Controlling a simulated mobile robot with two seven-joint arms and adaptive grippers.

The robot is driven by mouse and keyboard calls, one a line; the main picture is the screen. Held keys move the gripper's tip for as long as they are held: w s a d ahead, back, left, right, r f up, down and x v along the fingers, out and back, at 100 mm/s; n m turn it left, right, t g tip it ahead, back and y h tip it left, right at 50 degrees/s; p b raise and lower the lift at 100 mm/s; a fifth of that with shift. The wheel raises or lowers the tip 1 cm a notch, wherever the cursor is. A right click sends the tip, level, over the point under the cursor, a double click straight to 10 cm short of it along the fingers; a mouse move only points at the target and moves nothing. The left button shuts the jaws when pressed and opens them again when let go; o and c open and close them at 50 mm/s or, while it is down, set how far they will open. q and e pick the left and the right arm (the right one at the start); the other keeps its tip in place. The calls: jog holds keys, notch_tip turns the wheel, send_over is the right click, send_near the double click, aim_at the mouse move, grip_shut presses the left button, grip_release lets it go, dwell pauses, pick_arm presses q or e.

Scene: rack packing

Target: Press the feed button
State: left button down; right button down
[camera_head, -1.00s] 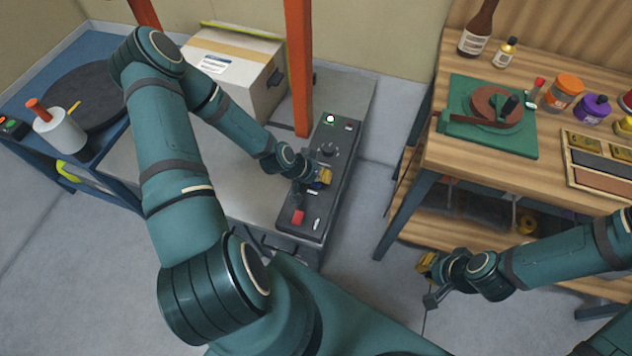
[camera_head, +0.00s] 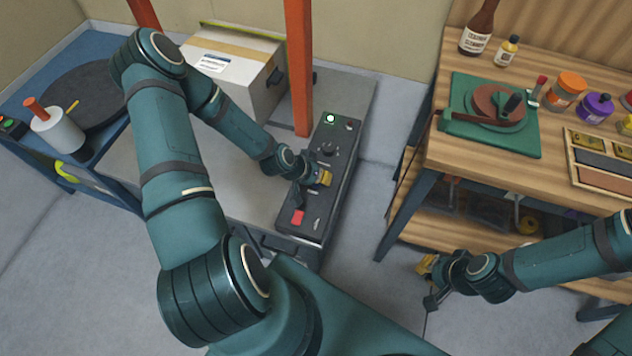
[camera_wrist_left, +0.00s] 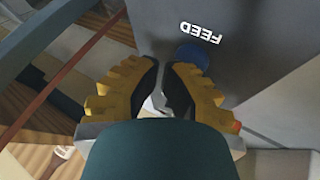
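The dark control panel (camera_head: 343,190) lies on the grey-topped stand. In the left wrist view, the blue feed button (camera_wrist_left: 193,54) sits beside the upside-down white word FEED (camera_wrist_left: 200,33). My left gripper (camera_wrist_left: 162,66) is just in front of the button, and its right finger covers part of it. Whether they touch I cannot tell. Its yellow fingers are nearly together, with a narrow gap and nothing held. In the head view my left gripper (camera_head: 324,178) is over the panel's middle and the button is hidden. My right gripper (camera_head: 428,266) hangs beside the wooden bench, too small to read.
The panel also has a lit round lamp (camera_head: 330,118), a black knob (camera_head: 327,149) and a red button (camera_head: 297,217). An orange post (camera_head: 300,70) and a cardboard box (camera_head: 235,75) stand behind. A wooden bench (camera_head: 450,158) is at right.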

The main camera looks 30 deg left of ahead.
aim_at(321, 184)
pick_arm(q)
jog(key=shift+f, duration=0.25)
jog(key=shift+r, duration=0.1)
dwell(0.4)
jog(key=shift+r+p, duration=0.4)
jog(key=shift+r, duration=0.4)
jog(key=shift+r+p, duration=1.7)
jog(key=shift+r, duration=0.85)
jog(key=shift+f, duration=0.1)
